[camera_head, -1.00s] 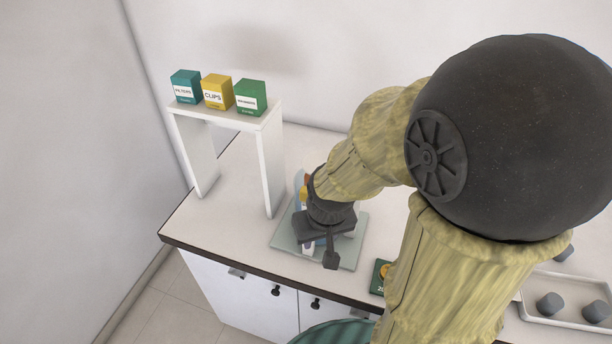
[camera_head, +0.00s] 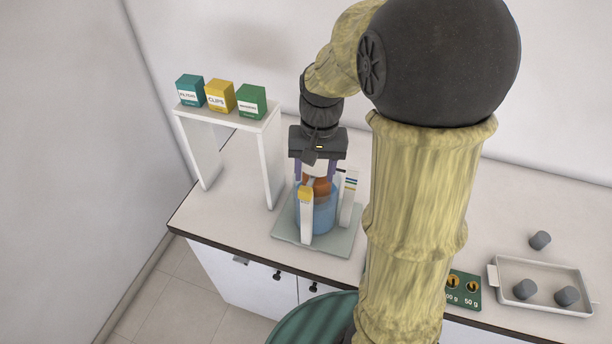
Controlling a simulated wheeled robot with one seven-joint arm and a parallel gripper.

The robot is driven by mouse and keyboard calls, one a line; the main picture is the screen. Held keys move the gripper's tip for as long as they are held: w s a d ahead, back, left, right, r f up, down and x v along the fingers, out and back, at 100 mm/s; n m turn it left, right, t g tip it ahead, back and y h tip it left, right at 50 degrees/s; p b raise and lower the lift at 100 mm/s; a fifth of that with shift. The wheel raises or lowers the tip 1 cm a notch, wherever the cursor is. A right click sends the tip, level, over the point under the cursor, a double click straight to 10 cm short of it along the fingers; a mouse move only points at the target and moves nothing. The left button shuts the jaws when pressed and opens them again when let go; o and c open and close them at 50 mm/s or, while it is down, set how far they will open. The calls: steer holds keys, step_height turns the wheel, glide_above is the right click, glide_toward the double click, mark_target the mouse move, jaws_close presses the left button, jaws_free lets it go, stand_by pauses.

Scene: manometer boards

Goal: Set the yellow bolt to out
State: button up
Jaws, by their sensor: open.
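A pale grey board (camera_head: 283,232) on the counter bears a blue cylinder (camera_head: 325,218) with an orange-brown part (camera_head: 318,187) on top. A white upright post with a yellow block (camera_head: 305,194) near its top stands at the cylinder's front left. I take this yellow part for the yellow bolt, but its setting is not clear. My gripper (camera_head: 315,178) points down over the cylinder, its purple fingers open on either side of a white and orange top. I cannot tell whether the fingers touch anything.
A second white post with coloured stripes (camera_head: 350,190) stands at right. A white shelf (camera_head: 270,160) with several labelled boxes is at left. A green weight block (camera_head: 463,290) and a tray (camera_head: 545,270) with grey plugs lie at right. My arm hides some of the counter.

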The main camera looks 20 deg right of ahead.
steer(key=w+d+r+m+g+y+p, duration=0.2)
steer(key=w+r, duration=0.4)
steer(key=r, duration=0.4)
steer(key=shift+w+d+r+m+g, duration=0.15)
steer(key=shift+r+m+g, duration=0.25)
steer(key=shift+m+g, duration=0.4)
